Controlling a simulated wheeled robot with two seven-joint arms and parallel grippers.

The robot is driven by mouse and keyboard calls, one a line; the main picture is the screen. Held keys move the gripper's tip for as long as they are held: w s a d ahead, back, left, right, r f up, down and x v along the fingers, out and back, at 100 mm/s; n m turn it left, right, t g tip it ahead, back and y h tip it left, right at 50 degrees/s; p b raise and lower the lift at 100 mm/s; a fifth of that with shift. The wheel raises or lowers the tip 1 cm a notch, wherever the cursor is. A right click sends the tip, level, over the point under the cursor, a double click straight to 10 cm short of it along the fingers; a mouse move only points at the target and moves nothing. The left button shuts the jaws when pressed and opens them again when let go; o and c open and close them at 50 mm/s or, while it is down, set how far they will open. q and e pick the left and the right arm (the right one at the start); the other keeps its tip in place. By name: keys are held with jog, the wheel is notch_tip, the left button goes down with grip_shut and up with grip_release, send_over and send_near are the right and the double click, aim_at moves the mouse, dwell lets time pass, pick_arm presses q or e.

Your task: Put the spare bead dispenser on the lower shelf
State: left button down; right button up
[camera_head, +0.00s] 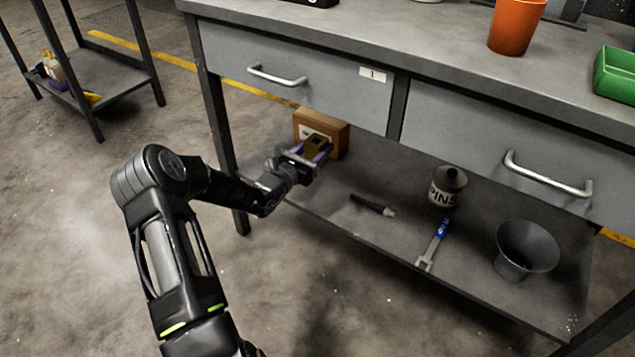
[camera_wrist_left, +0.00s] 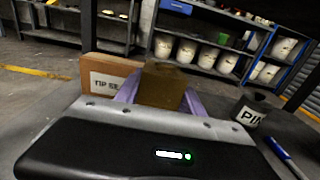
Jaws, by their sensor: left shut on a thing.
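My left gripper (camera_head: 312,154) is shut on a small brown block-like thing, which I take to be the spare bead dispenser (camera_head: 316,142). In the left wrist view the dispenser (camera_wrist_left: 163,86) sits between the purple fingers (camera_wrist_left: 160,98). The gripper is over the left part of the lower shelf (camera_head: 335,205), under the drawers. I cannot tell whether the dispenser touches the shelf. My right gripper is not in view.
A cardboard box (camera_head: 335,132) stands just behind the gripper. A dark marker-like tool (camera_head: 372,205), a PINS can (camera_head: 447,188), a blue-handled wrench (camera_head: 434,244) and a grey bucket-like cup (camera_head: 526,250) stand or lie to the right. Drawers (camera_head: 300,80) hang above.

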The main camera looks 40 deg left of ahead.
pick_arm(q)
notch_tip(320, 180, down, 4)
jog(key=shift+f+b, duration=0.2)
jog(key=shift+b, duration=0.8)
jog(key=shift+r, duration=0.1)
notch_tip(320, 180, down, 4)
jog(key=shift+f+b, duration=0.15)
jog(key=shift+b, duration=1.05)
jog(key=shift+f, duration=0.35)
jog(key=shift+f, duration=0.15)
jog(key=c, duration=0.7)
grip_release()
